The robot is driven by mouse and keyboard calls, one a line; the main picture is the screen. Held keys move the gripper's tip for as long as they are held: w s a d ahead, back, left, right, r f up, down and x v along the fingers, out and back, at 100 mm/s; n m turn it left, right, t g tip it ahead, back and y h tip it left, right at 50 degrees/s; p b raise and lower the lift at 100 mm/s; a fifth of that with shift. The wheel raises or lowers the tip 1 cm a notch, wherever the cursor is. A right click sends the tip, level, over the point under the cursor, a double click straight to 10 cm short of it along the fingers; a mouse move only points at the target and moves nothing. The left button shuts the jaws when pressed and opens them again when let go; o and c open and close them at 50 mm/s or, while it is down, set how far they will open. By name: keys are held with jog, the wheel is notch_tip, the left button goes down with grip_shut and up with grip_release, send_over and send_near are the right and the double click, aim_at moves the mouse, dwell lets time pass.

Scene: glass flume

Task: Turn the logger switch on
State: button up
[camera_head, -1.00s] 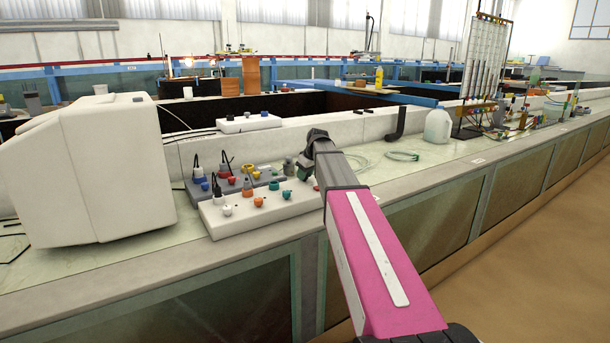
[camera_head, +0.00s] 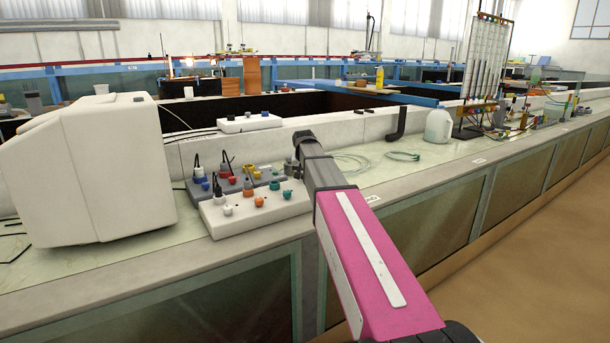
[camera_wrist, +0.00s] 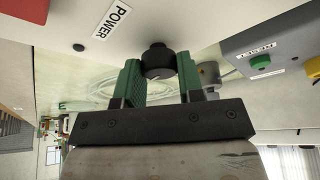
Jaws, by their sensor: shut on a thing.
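In the wrist view, the green fingers of my gripper (camera_wrist: 158,82) are closed on the sides of a black round knob (camera_wrist: 157,58) on a white panel (camera_wrist: 190,22). A label reading POWER (camera_wrist: 112,20) is beside the knob on this panel. No label reading "logger" can be made out, so I cannot tell whether this knob is the logger switch. In the head view, the white panel (camera_head: 245,222) lies on the bench with white, orange and teal knobs. My arm hides its right end, the fingers and the black knob there.
A grey panel (camera_wrist: 290,38) with a green knob (camera_wrist: 260,62) is close to the right finger in the wrist view. A bulky white case (camera_head: 95,170) stands left of the panels. Loose hose (camera_head: 402,155) and a jug (camera_head: 438,126) lie to the right on the bench.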

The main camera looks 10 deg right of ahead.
jog(key=shift+m+h, duration=0.3)
jog(key=shift+m, duration=0.6)
jog(key=o, duration=0.9)
jog(key=shift+r, duration=0.1)
jog(key=v, duration=1)
jog(key=shift+a+r, duration=0.15)
jog(key=shift+r, duration=0.15)
